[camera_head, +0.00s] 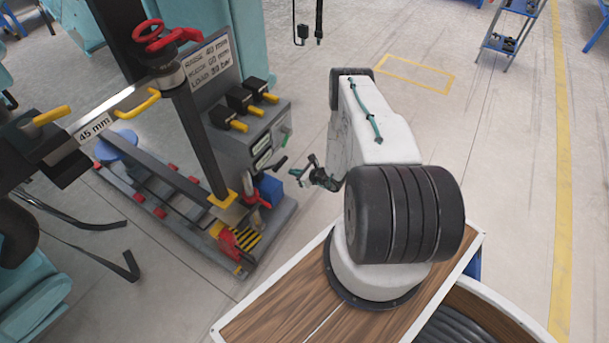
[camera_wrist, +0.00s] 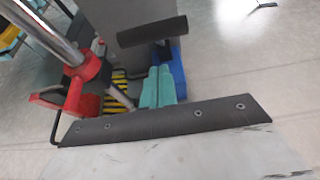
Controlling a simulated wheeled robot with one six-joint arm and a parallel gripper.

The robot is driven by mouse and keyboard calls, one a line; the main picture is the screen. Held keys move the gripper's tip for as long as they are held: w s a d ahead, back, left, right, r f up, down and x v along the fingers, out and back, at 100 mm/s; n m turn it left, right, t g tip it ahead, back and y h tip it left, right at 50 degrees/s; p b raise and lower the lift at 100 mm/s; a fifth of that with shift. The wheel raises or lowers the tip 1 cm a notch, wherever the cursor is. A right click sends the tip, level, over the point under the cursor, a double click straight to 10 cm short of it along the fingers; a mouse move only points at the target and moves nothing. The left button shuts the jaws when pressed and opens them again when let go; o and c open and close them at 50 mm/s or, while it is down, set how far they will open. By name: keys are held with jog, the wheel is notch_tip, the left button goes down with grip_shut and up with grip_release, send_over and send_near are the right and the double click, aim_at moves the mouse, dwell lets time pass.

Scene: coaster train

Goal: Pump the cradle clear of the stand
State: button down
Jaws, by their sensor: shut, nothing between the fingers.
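My gripper (camera_head: 298,172) is shut and empty, to the right of the pump unit; its teal fingers lie side by side in the wrist view (camera_wrist: 159,72). A black handle (camera_head: 280,162) sticks out from the grey cabinet (camera_head: 252,140), just left of the fingertips. In the wrist view a black cylindrical grip (camera_wrist: 152,31) lies beyond the fingertips, apart from them in the picture. The stand's dark post (camera_head: 200,140) rises to a red handwheel (camera_head: 165,36). A grey arm with a "45 mm" label (camera_head: 93,129) reaches left. I cannot tell which part is the cradle.
A sign (camera_head: 207,63) reads raise 40 mm, block 60 mm, load 39 bar. Several yellow-tipped black levers (camera_head: 240,98) top the cabinet. A red fitting (camera_wrist: 88,90), hazard stripes (camera_wrist: 115,98) and a blue block (camera_wrist: 178,76) sit close below.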

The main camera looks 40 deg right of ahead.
jog(key=shift+w+a+r, duration=0.15)
jog(key=shift+w+r, duration=0.2)
jog(key=shift+w, duration=0.35)
jog(key=shift+w+a+r, duration=0.15)
jog(key=shift+w+r, duration=0.15)
jog(key=shift+w, duration=0.35)
jog(key=shift+w+a+r, duration=0.15)
jog(key=shift+w+r, duration=0.4)
jog(key=shift+r, duration=0.1)
jog(key=shift+w+a+r, duration=0.15)
jog(key=shift+w+r, duration=0.4)
jog(key=shift+r, duration=0.1)
